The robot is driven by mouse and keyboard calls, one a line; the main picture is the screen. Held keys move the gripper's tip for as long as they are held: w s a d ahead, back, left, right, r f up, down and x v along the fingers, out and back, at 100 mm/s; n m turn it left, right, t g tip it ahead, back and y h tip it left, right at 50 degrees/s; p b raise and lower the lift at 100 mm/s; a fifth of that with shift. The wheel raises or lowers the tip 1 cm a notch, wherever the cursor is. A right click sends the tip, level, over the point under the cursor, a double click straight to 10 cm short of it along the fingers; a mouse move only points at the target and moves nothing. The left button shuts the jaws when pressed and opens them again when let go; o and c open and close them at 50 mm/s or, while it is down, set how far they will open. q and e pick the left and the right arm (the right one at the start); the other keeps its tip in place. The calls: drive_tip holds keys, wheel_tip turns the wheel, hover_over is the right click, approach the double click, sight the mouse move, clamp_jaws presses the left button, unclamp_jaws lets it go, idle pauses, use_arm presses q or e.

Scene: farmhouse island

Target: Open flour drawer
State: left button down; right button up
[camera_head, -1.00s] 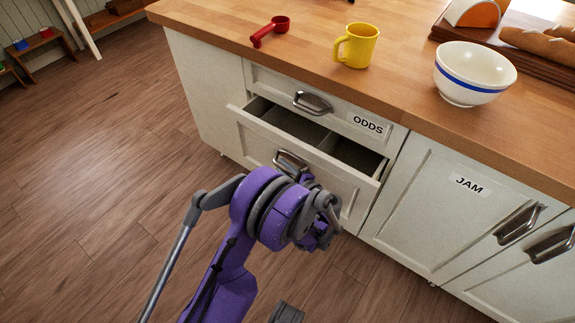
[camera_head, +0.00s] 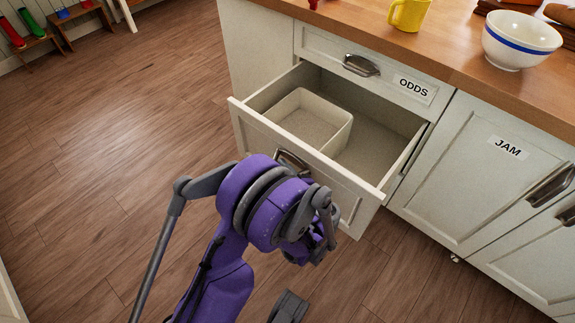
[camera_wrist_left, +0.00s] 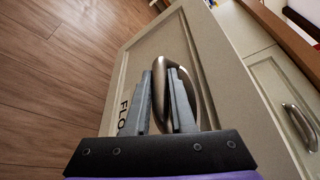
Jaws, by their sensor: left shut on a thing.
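The flour drawer (camera_head: 352,200) stands pulled well out below the odds drawer, with its inside in sight. It holds a pale open box (camera_head: 310,118) at its left; the right part looks empty. My left gripper is shut on the drawer's metal handle (camera_head: 292,161). In the left wrist view, the fingers (camera_wrist_left: 163,80) are on either side of the handle bar (camera_wrist_left: 187,75), against the cream drawer front (camera_wrist_left: 215,70). Part of a label (camera_wrist_left: 123,112) reading "FLO" shows there. In the head view my purple arm hides the fingers and part of the drawer front.
The odds drawer (camera_head: 318,49) above is shut, and so is the jam cupboard (camera_head: 470,165) to the right. A yellow mug (camera_head: 408,14) and a blue-striped bowl (camera_head: 520,42) stand on the wooden worktop (camera_head: 450,50). The wooden floor (camera_head: 130,130) at the left is clear.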

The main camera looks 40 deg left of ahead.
use_arm(q)
drive_tip(key=shift+s, duration=0.35)
drive_tip(key=c, duration=0.8)
unclamp_jaws()
drive_tip(key=shift+o, duration=0.2)
drive_tip(key=p+v, duration=0.1)
drive_tip(key=v, duration=0.9)
drive_tip(key=shift+s+d, duration=0.2)
drive_tip(key=shift+d, duration=0.15)
drive_tip(key=shift+r, duration=0.15)
